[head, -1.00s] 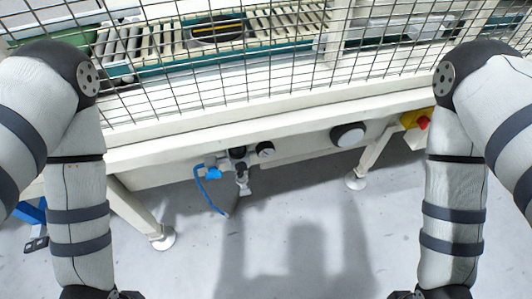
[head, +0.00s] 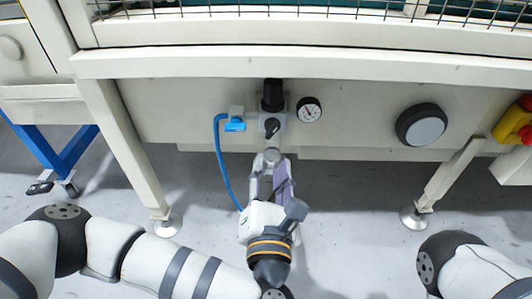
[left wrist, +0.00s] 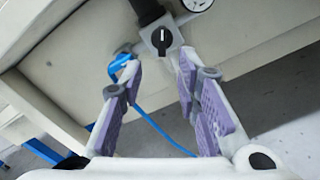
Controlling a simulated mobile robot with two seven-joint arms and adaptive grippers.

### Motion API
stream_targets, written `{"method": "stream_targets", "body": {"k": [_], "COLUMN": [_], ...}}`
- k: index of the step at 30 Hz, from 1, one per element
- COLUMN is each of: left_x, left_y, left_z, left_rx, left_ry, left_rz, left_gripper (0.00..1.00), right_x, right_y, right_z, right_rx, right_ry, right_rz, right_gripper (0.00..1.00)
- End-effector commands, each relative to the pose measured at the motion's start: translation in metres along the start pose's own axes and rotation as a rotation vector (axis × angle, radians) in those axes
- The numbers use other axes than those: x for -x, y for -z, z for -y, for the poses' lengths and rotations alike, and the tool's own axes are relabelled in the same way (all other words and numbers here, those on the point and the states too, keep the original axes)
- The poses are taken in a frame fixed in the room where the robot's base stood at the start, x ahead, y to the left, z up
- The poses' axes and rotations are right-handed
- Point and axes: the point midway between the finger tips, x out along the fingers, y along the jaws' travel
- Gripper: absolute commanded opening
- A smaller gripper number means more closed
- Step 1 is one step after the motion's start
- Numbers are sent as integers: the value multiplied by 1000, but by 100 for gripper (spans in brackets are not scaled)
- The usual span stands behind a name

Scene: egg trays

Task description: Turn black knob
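A small black knob (head: 271,127) sits on the front of a grey valve block under the machine's frame. It also shows in the left wrist view (left wrist: 161,38), with a white mark on its face. A black cylinder cap (head: 273,95) rises from the top of the block. My left gripper (head: 272,162) is just below the knob, pointing at the block. In the left wrist view its two purple-padded fingers (left wrist: 158,70) are spread, with nothing between them. The knob lies beyond the fingertips, apparently untouched. My right gripper is out of view.
A pressure gauge (head: 309,110) is right of the block. A blue valve (head: 235,125) with a blue hose (head: 220,165) is left of it. A large black-rimmed round fitting (head: 421,125) and a red-and-yellow button (head: 515,122) are farther right. Table legs (head: 130,160) stand either side.

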Motion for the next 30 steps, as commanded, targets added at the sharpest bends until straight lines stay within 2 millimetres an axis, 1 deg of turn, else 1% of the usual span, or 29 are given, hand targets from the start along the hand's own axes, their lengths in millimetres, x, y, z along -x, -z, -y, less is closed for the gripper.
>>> {"method": "stream_targets", "body": {"k": [1, 6, 9, 12, 15, 22, 23, 24, 26, 30], "left_x": [-14, -57, -76, -88, -93, -94, -94, -94, -94, -94], "left_y": [3, 4, 3, 2, 1, 0, 0, 0, 0, 0], "left_z": [1, 2, 3, 3, 2, 2, 2, 2, 2, 2], "left_rx": [-2, -4, -4, -5, -5, -5, -6, -6, -6, -6], "left_ry": [-3, 2, 4, 6, 7, 8, 8, 8, 8, 8], "left_rz": [-1, -3, -3, -1, -2, -1, -1, -1, -1, -1], "left_gripper": [30, 30, 30, 30, 30, 30, 23, 14, 1, 0], "right_x": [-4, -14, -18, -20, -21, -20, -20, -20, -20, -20], "right_y": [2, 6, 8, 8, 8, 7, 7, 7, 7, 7], "right_z": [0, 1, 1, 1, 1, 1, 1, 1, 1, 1], "right_rx": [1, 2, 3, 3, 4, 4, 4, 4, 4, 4], "right_ry": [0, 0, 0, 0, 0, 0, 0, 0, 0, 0], "right_rz": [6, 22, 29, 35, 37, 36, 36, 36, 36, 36], "right_gripper": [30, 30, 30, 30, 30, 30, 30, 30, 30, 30]}}
